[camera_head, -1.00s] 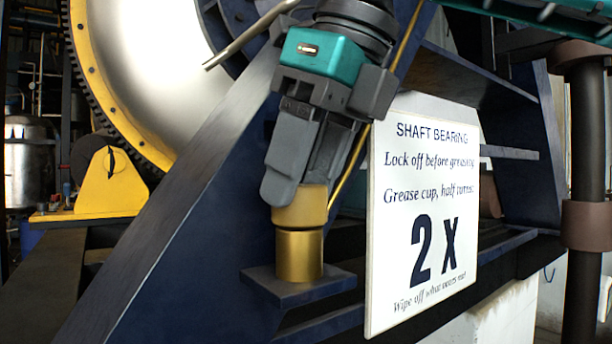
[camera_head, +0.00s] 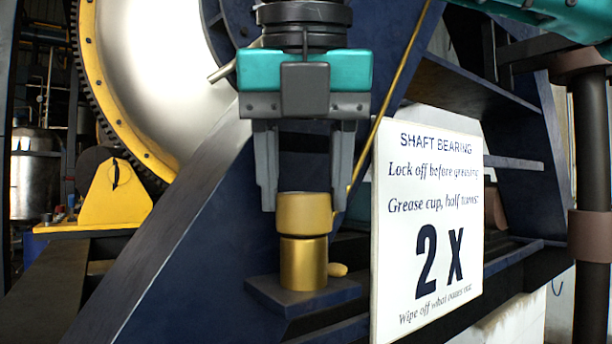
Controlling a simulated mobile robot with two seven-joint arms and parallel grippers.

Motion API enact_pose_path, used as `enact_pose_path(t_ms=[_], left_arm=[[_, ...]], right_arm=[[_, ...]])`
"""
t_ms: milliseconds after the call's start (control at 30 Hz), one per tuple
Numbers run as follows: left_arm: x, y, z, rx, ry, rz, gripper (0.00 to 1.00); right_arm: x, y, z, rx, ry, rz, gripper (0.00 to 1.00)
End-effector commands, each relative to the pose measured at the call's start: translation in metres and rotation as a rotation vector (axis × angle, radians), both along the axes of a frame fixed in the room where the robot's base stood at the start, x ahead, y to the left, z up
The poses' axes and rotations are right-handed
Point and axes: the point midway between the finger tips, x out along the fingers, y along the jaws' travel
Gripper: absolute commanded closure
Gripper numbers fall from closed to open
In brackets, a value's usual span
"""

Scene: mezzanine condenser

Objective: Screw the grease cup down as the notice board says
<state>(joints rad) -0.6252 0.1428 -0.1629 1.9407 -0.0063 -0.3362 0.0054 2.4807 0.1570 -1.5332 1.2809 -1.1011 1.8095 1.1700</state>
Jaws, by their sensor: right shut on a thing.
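The brass grease cup stands upright on a dark blue bracket plate (camera_head: 285,294). Its wider cap (camera_head: 304,212) sits on a shinier cylindrical body (camera_head: 303,263). My right gripper (camera_head: 304,200) points straight down from above and is shut on the cap, with one finger on its left and one on its right. A small yellowish blob (camera_head: 338,270) sticks out at the body's lower right, apparently grease. The white notice board (camera_head: 428,225) reads "SHAFT BEARING", "Lock off before greasing", "Grease cup, half turns: 2 X" and a line about wiping off. My left gripper is not in view.
A thin brass pipe (camera_head: 388,95) runs diagonally just right of my right gripper. A sloping blue frame beam (camera_head: 190,220) lies left of the cup. A large drum with a yellow toothed rim (camera_head: 92,75) and a yellow bracket (camera_head: 113,198) stand further left.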

Motion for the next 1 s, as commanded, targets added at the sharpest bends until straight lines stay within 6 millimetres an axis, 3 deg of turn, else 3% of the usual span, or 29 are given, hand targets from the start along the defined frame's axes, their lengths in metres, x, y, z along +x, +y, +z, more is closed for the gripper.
enact_pose_path(t_ms=[500,1000], left_arm=[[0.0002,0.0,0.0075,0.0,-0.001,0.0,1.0],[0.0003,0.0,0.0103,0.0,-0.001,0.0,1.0]], right_arm=[[0.001,0.0027,0.0014,0.002,-0.002,-0.439,0.79],[0.0013,0.0032,0.0006,0.003,0.0,-0.601,0.79]])
